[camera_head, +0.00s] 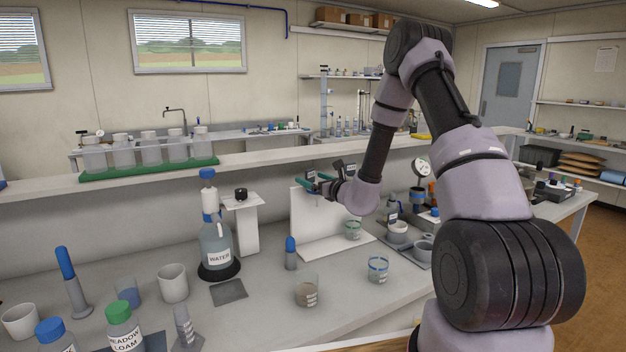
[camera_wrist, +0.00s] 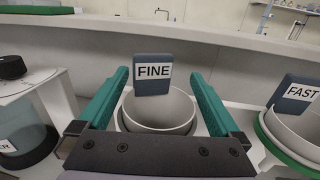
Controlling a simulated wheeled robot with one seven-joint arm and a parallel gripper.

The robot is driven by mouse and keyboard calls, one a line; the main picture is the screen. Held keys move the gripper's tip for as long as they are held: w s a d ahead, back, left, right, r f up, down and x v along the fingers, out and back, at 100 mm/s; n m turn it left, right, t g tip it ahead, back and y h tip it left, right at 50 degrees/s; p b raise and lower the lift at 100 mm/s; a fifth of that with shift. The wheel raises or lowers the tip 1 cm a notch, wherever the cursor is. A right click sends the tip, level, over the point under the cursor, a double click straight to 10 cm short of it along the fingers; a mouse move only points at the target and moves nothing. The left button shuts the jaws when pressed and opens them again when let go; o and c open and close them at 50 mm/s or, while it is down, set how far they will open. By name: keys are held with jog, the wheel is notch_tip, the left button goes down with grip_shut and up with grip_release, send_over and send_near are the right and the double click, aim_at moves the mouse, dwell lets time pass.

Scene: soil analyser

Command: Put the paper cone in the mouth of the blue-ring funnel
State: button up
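In the wrist view, a white, round, open-mouthed cone-like piece (camera_wrist: 160,110) sits between my teal fingers, in front of a dark block labelled FINE (camera_wrist: 153,72). It looks like the paper cone; its lower part is hidden behind my gripper body. My gripper (camera_wrist: 158,78) is open, one finger on each side, with narrow gaps showing. In the head view my gripper (camera_head: 318,182) is above the white upright panel (camera_head: 310,210). A clear vessel with a blue ring (camera_head: 378,269) stands at the counter's front right; whether the ring belongs to a funnel is too small to tell.
A second white round piece with a green rim (camera_wrist: 292,130) stands at right below a FAST block (camera_wrist: 297,93). A green-ringed vessel (camera_head: 352,230) is near the panel. The water bottle (camera_head: 216,245), blue-capped tube (camera_head: 290,254) and beaker (camera_head: 307,290) stand leftward.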

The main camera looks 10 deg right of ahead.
jog(key=shift+r, duration=0.1)
jog(key=shift+r, duration=0.35)
jog(key=v, duration=1.2)
jog(key=s+a+r+n+g+y, duration=0.75)
jog(key=a+r+n, duration=0.25)
jog(key=r, duration=0.2)
jog(key=s+a+r+n+g+h, duration=0.25)
jog(key=s+n+g, duration=0.45)
jog(key=s, duration=0.5)
jog(key=s+d+r+n+t+h, duration=0.2)
jog(key=s+d+r+n+h, duration=0.1)
jog(key=d, duration=0.4)
jog(key=s+d+r+n+t+h, duration=0.3)
jog(key=s+d+r+n+h, duration=0.1)
jog(key=s+d+n+h, duration=0.2)
jog(key=shift+s+d+n+h, duration=0.3)
jog(key=shift+s+d+h, duration=0.2)
jog(key=shift+d+h, duration=0.25)
